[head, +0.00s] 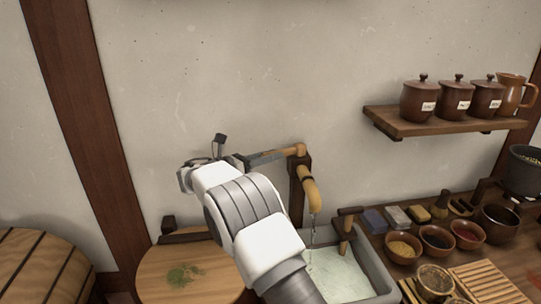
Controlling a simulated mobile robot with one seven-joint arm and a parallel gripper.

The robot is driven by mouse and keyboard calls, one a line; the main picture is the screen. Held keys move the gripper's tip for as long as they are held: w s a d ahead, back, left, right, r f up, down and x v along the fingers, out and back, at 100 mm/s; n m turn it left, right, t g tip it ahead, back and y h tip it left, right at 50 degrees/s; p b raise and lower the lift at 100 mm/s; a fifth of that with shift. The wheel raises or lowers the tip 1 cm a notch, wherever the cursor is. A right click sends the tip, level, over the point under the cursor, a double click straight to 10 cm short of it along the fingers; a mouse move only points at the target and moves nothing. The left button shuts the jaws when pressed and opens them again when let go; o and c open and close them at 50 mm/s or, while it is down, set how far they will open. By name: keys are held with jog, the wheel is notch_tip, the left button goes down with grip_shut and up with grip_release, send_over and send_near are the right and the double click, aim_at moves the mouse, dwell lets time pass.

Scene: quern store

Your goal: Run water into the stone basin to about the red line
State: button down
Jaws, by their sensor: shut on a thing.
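The stone basin (378,258) stands at the lower middle, partly behind my arm. It holds pale, rippled water (336,275). A wooden spout (310,190) on a dark post hangs over it, and a thin stream of water (314,226) falls from it into the basin. My gripper (268,157) is at the left end of the spout's wooden handle (294,151) and is shut on it; the fingertips are small and partly hidden. The red line is not visible in this view.
A wooden T-shaped handle (347,222) stands at the basin's back edge. Right of the basin, a counter holds bowls (403,248), coloured blocks (397,216) and a slatted rack (488,282). A shelf (435,124) bears lidded jars. A round wooden lid (185,262) lies left.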

jog(key=c, duration=0.6)
grip_release()
jog(key=shift+c, duration=0.2)
jog(key=p+v, duration=0.1)
jog(key=v, duration=1.6)
jog(key=shift+s, duration=0.2)
jog(key=shift+a, duration=0.1)
